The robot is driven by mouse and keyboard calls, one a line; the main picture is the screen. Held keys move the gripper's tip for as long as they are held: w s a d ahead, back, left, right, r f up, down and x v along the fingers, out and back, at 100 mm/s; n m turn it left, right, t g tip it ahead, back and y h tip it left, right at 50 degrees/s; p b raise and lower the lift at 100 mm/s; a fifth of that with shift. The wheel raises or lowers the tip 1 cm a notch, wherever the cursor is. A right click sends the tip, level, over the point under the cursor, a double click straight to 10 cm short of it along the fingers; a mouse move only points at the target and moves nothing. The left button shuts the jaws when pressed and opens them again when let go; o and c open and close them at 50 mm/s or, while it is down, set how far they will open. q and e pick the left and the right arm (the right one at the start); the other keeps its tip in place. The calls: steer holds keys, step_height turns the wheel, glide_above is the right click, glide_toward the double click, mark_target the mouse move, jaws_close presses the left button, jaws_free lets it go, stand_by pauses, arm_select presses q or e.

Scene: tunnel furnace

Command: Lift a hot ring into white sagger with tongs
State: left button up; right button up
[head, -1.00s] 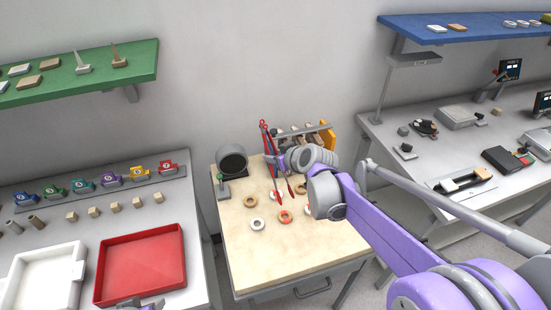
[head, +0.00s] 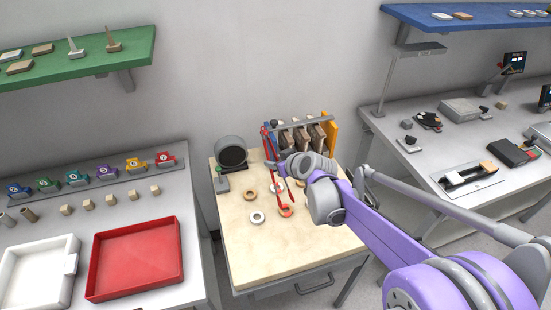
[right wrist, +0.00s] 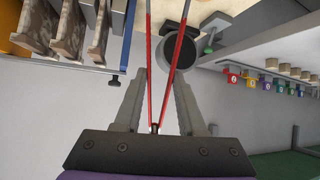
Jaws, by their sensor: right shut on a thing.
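My right gripper (head: 278,163) is shut on the red tongs (head: 267,142), over the wooden-topped bench. In the right wrist view the tongs (right wrist: 149,75) run between the two fingers (right wrist: 160,80), with their legs spread apart. In the head view the tong tips hang at a red-orange ring (head: 286,212); I cannot tell whether they touch it. A white ring (head: 257,218) and a tan ring (head: 249,195) lie nearby, others partly behind the tongs and arm. A white open tray (head: 72,264), likely the white sagger, stands on the left table. My left gripper is out of view.
A red tray (head: 178,258) stands beside the white one. A dark-mouthed round furnace (head: 232,154) sits at the bench's back left. A rack with brown blocks (head: 302,137) stands at the back. The bench front is clear.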

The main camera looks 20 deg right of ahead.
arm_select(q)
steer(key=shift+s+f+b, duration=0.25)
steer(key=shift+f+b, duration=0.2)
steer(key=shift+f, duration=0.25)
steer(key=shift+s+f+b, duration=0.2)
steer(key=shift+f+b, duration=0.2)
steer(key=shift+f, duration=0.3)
arm_select(e)
steer(key=shift+f, duration=1.85)
steer(key=shift+o, duration=0.3)
jaws_close()
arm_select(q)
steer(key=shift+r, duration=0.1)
arm_select(e)
steer(key=shift+r, duration=0.1)
step_height(320, 180, up, 12)
steer(key=p, duration=0.6)
steer(key=shift+p, duration=0.4)
steer(key=shift+c, duration=0.3)
jaws_free()
steer(key=shift+s, duration=0.1)
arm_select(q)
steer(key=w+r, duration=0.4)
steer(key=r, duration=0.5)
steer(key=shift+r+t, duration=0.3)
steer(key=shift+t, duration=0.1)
